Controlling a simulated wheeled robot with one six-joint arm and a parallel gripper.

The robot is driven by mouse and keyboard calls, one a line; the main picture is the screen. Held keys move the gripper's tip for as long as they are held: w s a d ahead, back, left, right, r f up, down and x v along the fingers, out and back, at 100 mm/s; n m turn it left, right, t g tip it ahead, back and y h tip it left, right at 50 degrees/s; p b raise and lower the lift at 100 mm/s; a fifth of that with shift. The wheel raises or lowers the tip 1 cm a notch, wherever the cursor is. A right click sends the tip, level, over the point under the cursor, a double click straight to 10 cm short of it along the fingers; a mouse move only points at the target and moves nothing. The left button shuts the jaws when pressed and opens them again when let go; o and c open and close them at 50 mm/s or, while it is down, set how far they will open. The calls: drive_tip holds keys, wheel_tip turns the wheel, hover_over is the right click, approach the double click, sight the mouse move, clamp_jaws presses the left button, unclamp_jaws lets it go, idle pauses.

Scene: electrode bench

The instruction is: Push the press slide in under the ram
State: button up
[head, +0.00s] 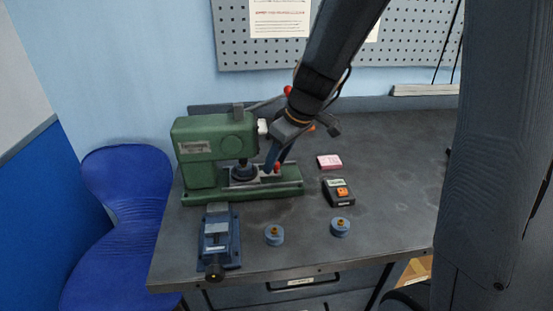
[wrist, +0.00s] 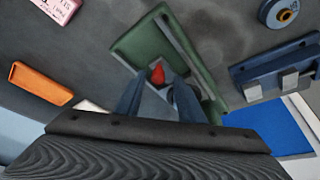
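The green press (head: 205,150) stands at the back left of the table. Its pale slide (head: 267,180) lies along the green base, with a round dark blue piece (head: 243,174) at its left, below the ram. A red knob (head: 278,168) is at the slide's right part; it also shows in the wrist view (wrist: 157,73). My gripper (head: 274,166) reaches down to the knob from above. In the wrist view its two blue fingers (wrist: 157,80) stand apart, one on each side of the knob, with narrow gaps visible. The ram's lower end is hard to make out.
A blue vise (head: 218,238) stands in front of the press. The table's right part is clear.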

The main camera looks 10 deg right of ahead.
drive_tip(key=shift+d, duration=0.1)
drive_tip(key=v, duration=0.7)
drive_tip(key=shift+r, duration=0.4)
drive_tip(key=shift+s, duration=0.15)
